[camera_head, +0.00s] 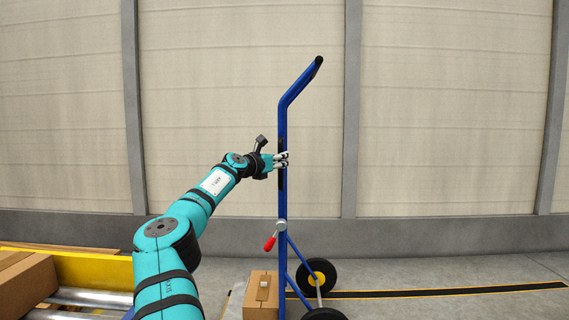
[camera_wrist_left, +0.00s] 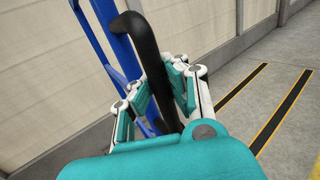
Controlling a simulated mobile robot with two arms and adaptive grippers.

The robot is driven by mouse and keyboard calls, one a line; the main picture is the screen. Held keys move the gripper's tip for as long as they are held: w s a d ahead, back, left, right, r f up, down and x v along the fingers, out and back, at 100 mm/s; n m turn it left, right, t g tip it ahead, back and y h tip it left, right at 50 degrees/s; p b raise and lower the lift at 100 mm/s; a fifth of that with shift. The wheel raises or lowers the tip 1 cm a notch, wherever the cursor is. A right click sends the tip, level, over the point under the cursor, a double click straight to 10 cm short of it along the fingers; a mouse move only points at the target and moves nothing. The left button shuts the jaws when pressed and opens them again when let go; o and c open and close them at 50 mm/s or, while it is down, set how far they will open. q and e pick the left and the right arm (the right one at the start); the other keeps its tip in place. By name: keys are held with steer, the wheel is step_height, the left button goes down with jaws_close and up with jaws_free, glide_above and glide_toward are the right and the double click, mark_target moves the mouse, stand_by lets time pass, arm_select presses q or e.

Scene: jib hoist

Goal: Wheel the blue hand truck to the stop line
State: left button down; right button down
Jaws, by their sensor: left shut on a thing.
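The blue hand truck (camera_head: 283,205) stands upright in the middle of the head view, seen from the side, with black wheels with yellow hubs (camera_head: 318,275) and a red-tipped lever (camera_head: 270,243). My left gripper (camera_head: 283,160) is at its upright, shut on the black grip. In the left wrist view the gripper's fingers (camera_wrist_left: 166,92) are on both sides of the black grip (camera_wrist_left: 148,50), and the blue frame (camera_wrist_left: 103,35) is behind it. A black and yellow floor line (camera_head: 450,292) runs to the right of the wheels. My right gripper is not in view.
A cardboard box (camera_head: 262,296) is low beside the hand truck's frame. At the lower left is a roller conveyor with a yellow side rail (camera_head: 90,270) and a carton (camera_head: 25,285). A panelled wall (camera_head: 440,110) stands behind. The floor to the right looks clear.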

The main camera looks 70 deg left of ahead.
arm_select(q)
steer(key=shift+w+f, duration=0.1)
steer(key=shift+f, duration=0.25)
steer(key=c, duration=1.5)
jaws_free()
steer(key=shift+s+r, duration=0.15)
steer(key=shift+s, duration=0.25)
steer(key=shift+o, duration=1.3)
steer(key=shift+r, duration=0.15)
steer(key=shift+r, duration=0.1)
steer(key=v, duration=1.2)
